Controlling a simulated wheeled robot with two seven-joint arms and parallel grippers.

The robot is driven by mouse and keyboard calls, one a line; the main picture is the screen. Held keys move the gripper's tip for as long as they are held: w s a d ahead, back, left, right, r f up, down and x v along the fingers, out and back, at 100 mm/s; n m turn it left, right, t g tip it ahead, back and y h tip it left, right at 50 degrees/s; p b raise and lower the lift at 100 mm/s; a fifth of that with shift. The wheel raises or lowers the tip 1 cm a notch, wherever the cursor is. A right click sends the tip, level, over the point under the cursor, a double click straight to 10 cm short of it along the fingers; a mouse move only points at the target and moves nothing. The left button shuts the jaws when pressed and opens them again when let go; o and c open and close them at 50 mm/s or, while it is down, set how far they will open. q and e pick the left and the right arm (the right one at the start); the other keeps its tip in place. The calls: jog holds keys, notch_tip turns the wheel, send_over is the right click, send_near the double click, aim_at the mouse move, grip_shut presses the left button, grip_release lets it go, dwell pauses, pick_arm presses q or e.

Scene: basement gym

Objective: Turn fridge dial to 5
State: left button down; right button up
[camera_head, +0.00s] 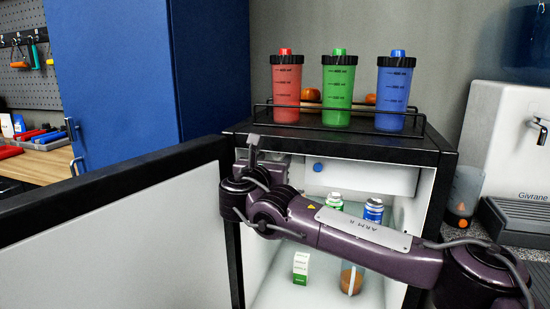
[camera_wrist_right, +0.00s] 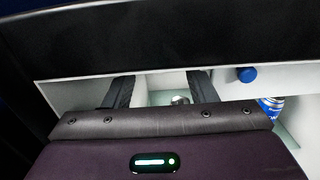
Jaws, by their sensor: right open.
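The small fridge (camera_head: 400,152) stands open, with a black frame and white interior. A small round blue dial (camera_head: 318,167) sits on the white panel at the top of the interior; it also shows in the right wrist view (camera_wrist_right: 247,74), right of the fingers. Its number marks are too small to read. My right gripper (camera_head: 258,158) is at the upper left of the fridge opening, left of the dial and apart from it. In the right wrist view its two dark fingers (camera_wrist_right: 160,88) are spread and empty. My left gripper is out of view.
The open fridge door (camera_head: 120,235) fills the lower left. Red (camera_head: 287,90), green (camera_head: 338,92) and blue (camera_head: 394,94) shaker bottles stand in a railed tray on top. Bottles (camera_head: 373,210) and a small box (camera_head: 301,267) are inside. A white dispenser (camera_head: 508,140) stands at right.

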aim_at(278, 154)
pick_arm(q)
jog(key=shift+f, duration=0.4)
pick_arm(e)
jog(key=shift+x, duration=1.15)
jog(key=c, duration=1)
jog(key=shift+o, duration=0.2)
jog(key=m+b, duration=0.2)
jog(key=b, duration=0.1)
jog(key=shift+a+f+m, duration=0.1)
jog(key=shift+m, duration=0.2)
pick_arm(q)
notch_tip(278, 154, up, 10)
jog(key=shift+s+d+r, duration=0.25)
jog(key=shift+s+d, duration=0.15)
pick_arm(e)
jog(key=o, duration=1)
jog(key=shift+c, duration=0.2)
